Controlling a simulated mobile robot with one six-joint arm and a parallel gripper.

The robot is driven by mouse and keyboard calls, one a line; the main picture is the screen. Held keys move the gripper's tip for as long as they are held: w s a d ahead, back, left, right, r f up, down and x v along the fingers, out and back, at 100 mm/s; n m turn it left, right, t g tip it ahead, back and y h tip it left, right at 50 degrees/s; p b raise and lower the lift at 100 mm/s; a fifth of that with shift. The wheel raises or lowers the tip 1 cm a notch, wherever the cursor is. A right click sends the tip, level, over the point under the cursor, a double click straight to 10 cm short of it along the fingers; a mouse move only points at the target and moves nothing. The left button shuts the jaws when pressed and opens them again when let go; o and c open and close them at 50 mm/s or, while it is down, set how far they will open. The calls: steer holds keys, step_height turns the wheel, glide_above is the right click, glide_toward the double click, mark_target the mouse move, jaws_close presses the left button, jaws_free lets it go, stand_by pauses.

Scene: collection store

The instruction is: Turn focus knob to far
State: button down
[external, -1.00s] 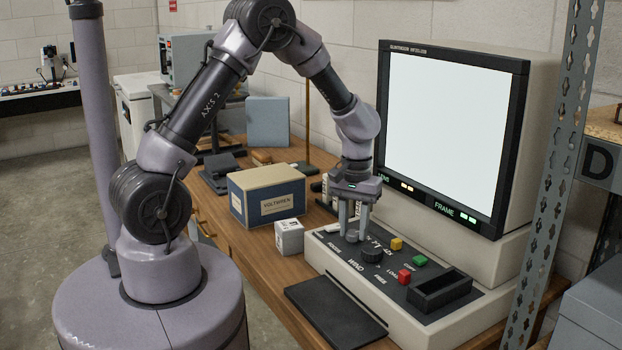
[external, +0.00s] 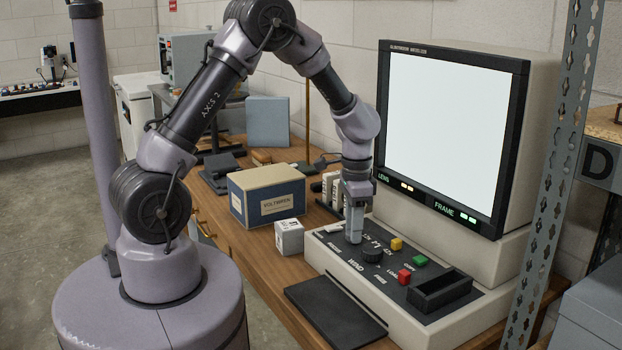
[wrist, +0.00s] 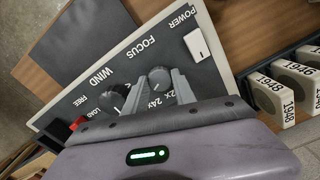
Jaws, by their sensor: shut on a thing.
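The focus knob (wrist: 160,77) is a small dark round knob beside the FOCUS label on the reader's sloped black panel (external: 340,247). My gripper (wrist: 156,86) points down at it, with one finger on each side, shut on the knob. In the external view my gripper (external: 354,238) stands over the panel's left part and hides the knob. The knob's exact pointer direction is too small to read.
The larger wind knob (external: 372,255) sits close beside my fingers. Yellow (external: 397,243), green (external: 420,261) and red (external: 404,277) buttons are to the right. A power switch (wrist: 196,43) and the lit screen (external: 450,140) are near. A small white box (external: 289,237) stands left.

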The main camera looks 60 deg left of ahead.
steer(key=m+b, duration=0.1)
steer(key=m, duration=0.5)
steer(key=shift+m, duration=0.3)
stand_by(0.5)
steer(key=c, duration=1)
jaws_free()
step_height(320, 180, up, 17)
steer(key=p, duration=0.7)
steer(key=shift+r, duration=0.2)
